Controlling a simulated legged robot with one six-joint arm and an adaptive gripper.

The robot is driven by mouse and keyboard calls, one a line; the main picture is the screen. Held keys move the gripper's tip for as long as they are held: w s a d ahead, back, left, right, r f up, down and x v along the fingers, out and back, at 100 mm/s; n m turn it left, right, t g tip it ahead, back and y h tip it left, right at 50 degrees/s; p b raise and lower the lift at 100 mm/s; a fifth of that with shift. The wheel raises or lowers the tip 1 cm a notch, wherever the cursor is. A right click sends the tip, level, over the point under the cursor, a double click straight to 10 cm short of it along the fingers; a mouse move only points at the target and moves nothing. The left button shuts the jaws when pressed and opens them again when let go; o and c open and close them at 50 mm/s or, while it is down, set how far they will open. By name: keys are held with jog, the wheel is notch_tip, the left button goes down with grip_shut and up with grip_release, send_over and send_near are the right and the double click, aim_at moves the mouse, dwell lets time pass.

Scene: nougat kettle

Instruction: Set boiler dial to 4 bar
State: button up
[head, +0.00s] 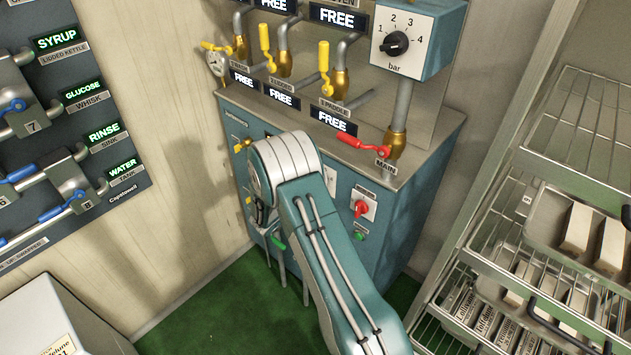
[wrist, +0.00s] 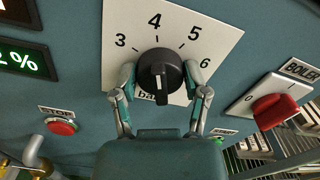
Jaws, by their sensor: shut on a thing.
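In the wrist view a black knob (wrist: 150,67) sits on a white dial plate (wrist: 119,28) numbered 3, 4, 5 and 6, with "bar" partly hidden below. My gripper (wrist: 161,80) is shut on this knob, one finger on each side. A pale mark shows on the knob's grip, towards the lower part of the picture; which number the knob is set to I cannot tell. In the head view my arm hides this dial and my fingers. Another bar dial (head: 396,43), numbered 1 to 4, is on the upper box at right, clear of my arm.
Right of the held dial is a red switch (wrist: 275,110) labelled BOILER; left is a red STOP button (wrist: 61,126). A green button (wrist: 217,140) is close to my right finger. A wire rack (head: 575,130) stands right of the blue cabinet (head: 430,150). Green floor (head: 230,320) lies below.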

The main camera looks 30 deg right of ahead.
jog(key=shift+w+r, duration=0.1)
jog(key=shift+w, duration=0.1)
dwell(0.3)
jog(key=o, duration=1.1)
jog(key=shift+s+a, duration=0.1)
jog(key=v, duration=1.2)
